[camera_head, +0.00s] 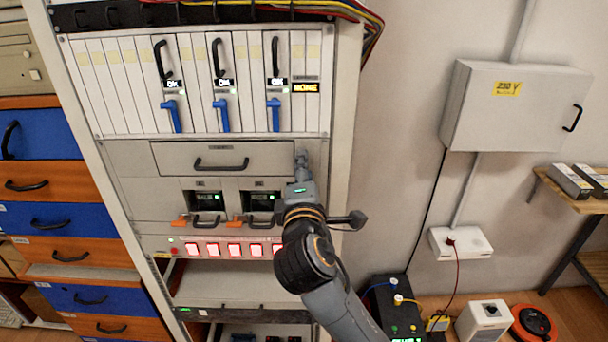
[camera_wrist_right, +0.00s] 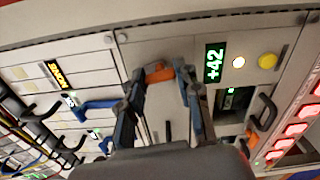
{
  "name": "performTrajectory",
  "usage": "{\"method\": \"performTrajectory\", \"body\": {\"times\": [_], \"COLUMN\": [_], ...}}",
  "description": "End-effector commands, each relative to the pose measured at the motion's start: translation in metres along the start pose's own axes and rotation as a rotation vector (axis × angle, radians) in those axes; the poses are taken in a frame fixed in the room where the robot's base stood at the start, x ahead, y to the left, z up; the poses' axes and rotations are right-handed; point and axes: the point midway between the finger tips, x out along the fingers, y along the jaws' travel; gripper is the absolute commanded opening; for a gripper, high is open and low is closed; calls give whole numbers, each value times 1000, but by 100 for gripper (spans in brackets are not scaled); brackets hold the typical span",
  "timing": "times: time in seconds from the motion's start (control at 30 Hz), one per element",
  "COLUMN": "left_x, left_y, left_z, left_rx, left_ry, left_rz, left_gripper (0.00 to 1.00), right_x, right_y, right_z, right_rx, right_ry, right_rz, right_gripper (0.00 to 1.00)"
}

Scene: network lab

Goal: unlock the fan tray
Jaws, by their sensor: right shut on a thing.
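The fan tray (camera_head: 270,153) appears to be the wide grey drawer front with a dark handle (camera_head: 222,165), below the white cards in the rack. It sits flush in the rack. My right gripper (camera_head: 301,158) is at the right end of this front. In the wrist view, the right gripper (camera_wrist_right: 159,80) is shut on an orange latch (camera_wrist_right: 159,73), which lies between its two fingers. The gripper hides the latch in the head view. My left gripper is not in view.
Above are white cards with blue levers (camera_head: 221,115). Below are two modules with orange levers (camera_head: 180,221) and a row of lit red switches (camera_head: 235,249). A lit +42 display (camera_wrist_right: 213,64) is beside the gripper. A grey 230 V box (camera_head: 510,108) hangs at right.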

Motion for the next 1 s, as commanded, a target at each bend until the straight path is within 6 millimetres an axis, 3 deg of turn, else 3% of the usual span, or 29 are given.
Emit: {"method": "performTrajectory", "body": {"times": [0.4,0.93,0.97,1.0], "left_x": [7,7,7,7], "left_y": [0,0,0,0], "left_z": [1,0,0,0], "left_rx": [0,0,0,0], "left_ry": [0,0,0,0], "left_rz": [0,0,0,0], "left_gripper": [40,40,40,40], "right_x": [0,0,0,0], "right_y": [-1,-2,-2,-2], "right_z": [0,0,0,0], "right_rx": [171,190,190,190], "right_ry": [0,0,0,0], "right_rz": [-2,-3,-3,-3], "right_gripper": [2,2,39,48]}}
